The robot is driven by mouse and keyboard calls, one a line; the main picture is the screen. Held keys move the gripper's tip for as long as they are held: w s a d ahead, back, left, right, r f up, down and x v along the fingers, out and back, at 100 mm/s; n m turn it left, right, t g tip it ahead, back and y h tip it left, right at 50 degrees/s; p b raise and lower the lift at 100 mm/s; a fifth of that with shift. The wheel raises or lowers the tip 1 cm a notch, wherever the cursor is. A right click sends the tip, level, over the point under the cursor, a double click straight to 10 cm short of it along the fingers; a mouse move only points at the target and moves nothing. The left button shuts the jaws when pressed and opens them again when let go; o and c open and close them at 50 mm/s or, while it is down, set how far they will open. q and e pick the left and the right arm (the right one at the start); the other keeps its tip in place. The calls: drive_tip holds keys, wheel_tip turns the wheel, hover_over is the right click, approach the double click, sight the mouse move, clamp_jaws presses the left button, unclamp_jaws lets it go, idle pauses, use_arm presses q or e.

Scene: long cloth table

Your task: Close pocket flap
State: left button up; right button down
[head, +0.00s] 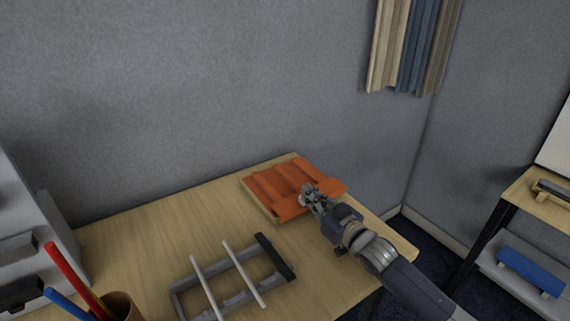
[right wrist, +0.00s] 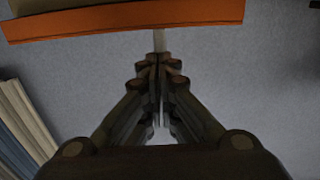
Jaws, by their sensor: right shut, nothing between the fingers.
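The orange pocket (head: 280,183) lies on a thin pale board at the far right part of the table. Its surface shows several raised folds, and an orange strip lies along its near edge. I cannot tell how far its flap is open. My right gripper (head: 308,192) is shut and empty, over the near right part of the orange cloth; I cannot tell whether it touches. In the right wrist view, the shut fingers (right wrist: 158,70) point toward an orange edge (right wrist: 130,20) at the top. My left gripper is not in view.
A grey frame with two pale rods (head: 228,272) lies on the wooden table (head: 150,228) to the left. A cup (head: 120,306) with red and blue sticks stands at the lower left. The grey wall is close behind the pocket.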

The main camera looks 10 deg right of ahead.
drive_tip(key=shift+s+f, duration=0.15)
drive_tip(key=shift+f, duration=0.5)
drive_tip(key=shift+r+p, duration=0.45)
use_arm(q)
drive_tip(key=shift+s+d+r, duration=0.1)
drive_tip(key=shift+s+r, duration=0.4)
use_arm(e)
drive_tip(key=v, duration=0.9)
drive_tip(key=shift+r, duration=0.4)
drive_tip(key=shift+d, duration=0.2)
